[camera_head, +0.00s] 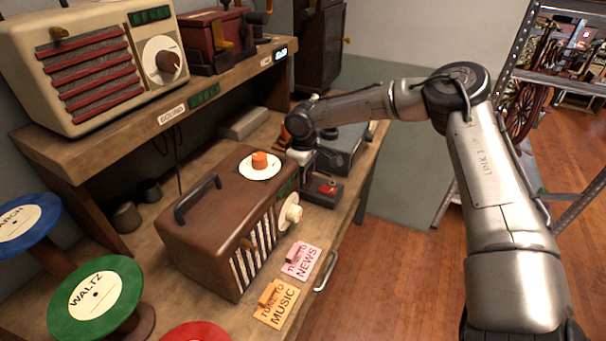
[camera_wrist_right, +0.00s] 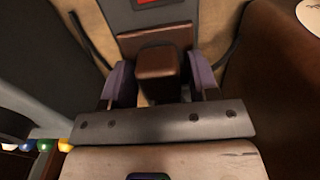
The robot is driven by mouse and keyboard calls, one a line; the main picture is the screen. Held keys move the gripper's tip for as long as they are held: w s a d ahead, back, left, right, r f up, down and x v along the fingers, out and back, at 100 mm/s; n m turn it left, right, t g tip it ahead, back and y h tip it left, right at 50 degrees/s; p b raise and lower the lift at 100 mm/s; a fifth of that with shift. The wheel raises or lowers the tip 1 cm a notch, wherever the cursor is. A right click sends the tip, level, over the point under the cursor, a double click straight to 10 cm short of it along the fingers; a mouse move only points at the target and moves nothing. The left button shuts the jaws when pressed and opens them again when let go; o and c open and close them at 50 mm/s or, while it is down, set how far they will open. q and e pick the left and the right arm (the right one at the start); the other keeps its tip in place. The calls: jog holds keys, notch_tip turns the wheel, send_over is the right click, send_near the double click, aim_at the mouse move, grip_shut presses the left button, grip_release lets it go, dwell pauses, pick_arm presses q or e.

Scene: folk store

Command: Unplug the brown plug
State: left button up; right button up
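The brown plug (camera_wrist_right: 163,72) is a blocky brown piece in the middle of the right wrist view, in front of a dark panel with a red patch. My right gripper (camera_wrist_right: 163,88) has its two purple-padded fingers on either side of the plug. They look spread, with narrow gaps beside it, so I see no firm grip. In the head view my right gripper (camera_head: 300,160) reaches down behind the brown radio, beside a dark box with a red switch (camera_head: 327,188). The plug cannot be made out there, hidden by my wrist. My left gripper is out of view.
A shelf with a cream radio (camera_head: 90,65) is behind. Tags (camera_head: 276,305) and a green disc (camera_head: 95,298) are at the front. Open floor lies right.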

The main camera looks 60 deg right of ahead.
grip_shut()
jog(key=shift+r, duration=0.2)
jog(key=shift+r+p, duration=0.15)
jog(key=shift+p, duration=0.15)
jog(key=shift+r+p, duration=1.3)
jog(key=shift+r, duration=0.1)
jog(key=shift+r+p, duration=1.15)
jog(key=shift+r, duration=0.1)
jog(key=shift+r, duration=0.1)
